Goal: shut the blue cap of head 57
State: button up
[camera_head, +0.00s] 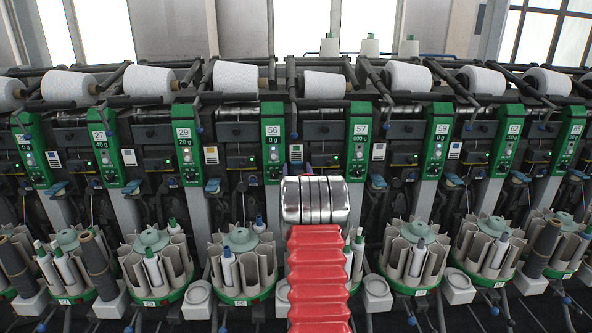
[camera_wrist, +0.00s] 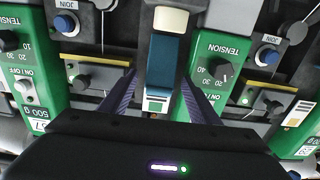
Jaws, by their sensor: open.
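A blue cap (camera_wrist: 163,62) with a cream end piece is in the middle of the wrist view, between two green panels. The left panel (camera_wrist: 36,75) there carries the number 57. My gripper (camera_wrist: 160,88) is open, with one dark finger on each side of the cap's lower part. I cannot tell whether the fingers touch it, nor how far the cap is swung. In the head view the green panel of head 57 (camera_head: 360,143) stands right of my arm. My arm hides most of the place between panels 56 and 57, with the gripper and the cap.
Green panel 56 (camera_head: 273,143) stands left of my arm. Neighbouring heads have similar blue caps, one (camera_head: 378,181) right of panel 57. Knobs and blue JOIN buttons (camera_wrist: 66,24) flank the cap. Round bobbin holders (camera_head: 240,262) stand low in front; yarn cones (camera_head: 235,77) line the top.

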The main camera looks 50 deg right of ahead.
jog(key=shift+d, duration=0.1)
jog(key=c, duration=1.3)
jog(key=shift+c, duration=0.4)
